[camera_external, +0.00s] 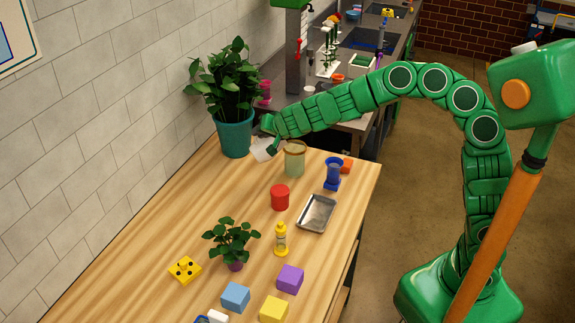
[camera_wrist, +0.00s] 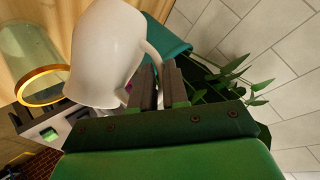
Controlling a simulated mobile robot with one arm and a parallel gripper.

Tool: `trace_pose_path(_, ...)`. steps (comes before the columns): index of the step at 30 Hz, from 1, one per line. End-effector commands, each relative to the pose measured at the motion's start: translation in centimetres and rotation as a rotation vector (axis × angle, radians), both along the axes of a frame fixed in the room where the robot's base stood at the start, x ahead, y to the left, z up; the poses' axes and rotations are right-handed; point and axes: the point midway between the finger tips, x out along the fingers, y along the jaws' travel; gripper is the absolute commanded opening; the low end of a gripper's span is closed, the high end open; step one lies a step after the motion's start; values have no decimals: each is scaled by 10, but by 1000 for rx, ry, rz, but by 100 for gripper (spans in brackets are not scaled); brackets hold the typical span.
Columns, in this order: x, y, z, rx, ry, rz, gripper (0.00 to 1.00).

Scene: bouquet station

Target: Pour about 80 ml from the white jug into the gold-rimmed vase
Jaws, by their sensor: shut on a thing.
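The white jug (camera_external: 263,151) is off the table, just left of the gold-rimmed vase in the external view. It appears tilted there, partly covered by my gripper (camera_external: 271,137). In the wrist view the jug (camera_wrist: 103,50) is large, and the fingers of my gripper (camera_wrist: 160,88) are shut on its handle. The gold-rimmed vase (camera_external: 294,162) is pale, see-through and upright on the wooden table. It also shows in the wrist view (camera_wrist: 30,55), close beside the jug. I cannot see any stream or the liquid level.
A plant in a teal pot (camera_external: 235,138) stands close behind and left of the jug, by the wall. A blue object (camera_external: 333,172), a red cylinder (camera_external: 280,197) and a metal tray (camera_external: 317,213) lie nearer the front. The wooden table (camera_external: 140,235) has free room at left.

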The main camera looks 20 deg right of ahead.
Motion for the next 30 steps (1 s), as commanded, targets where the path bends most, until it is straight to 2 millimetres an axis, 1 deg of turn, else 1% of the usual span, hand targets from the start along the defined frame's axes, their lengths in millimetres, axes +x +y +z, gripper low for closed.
trace_pose_path(10,0,-6,5,67,3,0,0)
trace_pose_path(30,0,-9,8,94,4,0,0)
